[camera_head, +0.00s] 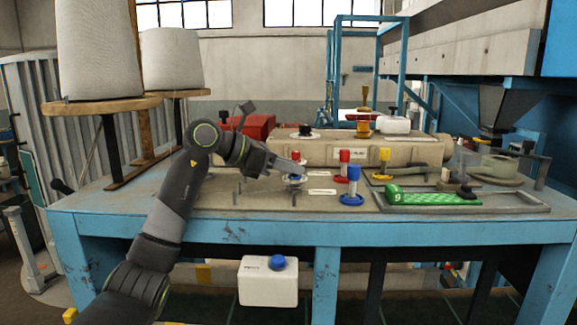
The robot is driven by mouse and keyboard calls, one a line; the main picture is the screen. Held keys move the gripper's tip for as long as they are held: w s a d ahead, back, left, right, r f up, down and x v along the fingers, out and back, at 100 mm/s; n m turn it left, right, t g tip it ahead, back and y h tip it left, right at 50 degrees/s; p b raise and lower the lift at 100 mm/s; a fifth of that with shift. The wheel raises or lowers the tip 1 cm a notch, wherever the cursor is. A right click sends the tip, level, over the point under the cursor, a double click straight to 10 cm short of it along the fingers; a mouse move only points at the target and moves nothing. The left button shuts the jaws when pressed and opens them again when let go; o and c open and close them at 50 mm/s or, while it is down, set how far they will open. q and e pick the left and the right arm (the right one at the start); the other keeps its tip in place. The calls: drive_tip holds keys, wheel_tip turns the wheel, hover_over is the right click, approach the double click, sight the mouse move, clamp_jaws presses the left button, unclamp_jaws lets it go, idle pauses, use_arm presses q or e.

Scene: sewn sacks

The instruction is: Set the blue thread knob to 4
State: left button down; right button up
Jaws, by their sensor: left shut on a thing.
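The blue thread knob (294,178) sits on a pale round dial on the workbench, left of the standing spools. My left gripper (292,170) reaches in from the left and is shut on the blue knob, partly covering it. The dial's numbers and pointer are too small to read. A red knob (295,155) stands just behind the gripper. My right gripper does not show.
A blue spool (352,182), a red spool (344,162) and a yellow spool (384,160) stand to the right. A green piece (435,198) lies in a tray at the right.

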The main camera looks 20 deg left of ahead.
use_arm(q)
drive_tip(key=shift+s+d+f+n+t+y+b, duration=0.15)
drive_tip(key=shift+n+t+y+b, duration=0.45)
drive_tip(key=shift+n+t+b, duration=0.5)
drive_tip(key=n+t+y+b, duration=0.1)
drive_tip(key=n+y+b, duration=0.1)
drive_tip(key=b, duration=0.1)
drive_tip(key=shift+d, duration=0.15)
drive_tip(key=n+y+b, duration=0.1)
drive_tip(key=n+t+y+b, duration=0.1)
drive_tip(key=n+y, duration=0.1)
drive_tip(key=shift+s+d+t+y, duration=0.1)
drive_tip(key=shift+d+t+y, duration=0.1)
drive_tip(key=shift+t+y, duration=0.1)
drive_tip(key=shift+r+n+y+b, duration=0.2)
drive_tip(key=shift+n+y+b, duration=0.6)
drive_tip(key=shift+y+b, duration=0.15)
drive_tip(key=c, duration=1.2)
unclamp_jaws()
drive_tip(key=shift+c, duration=0.2)
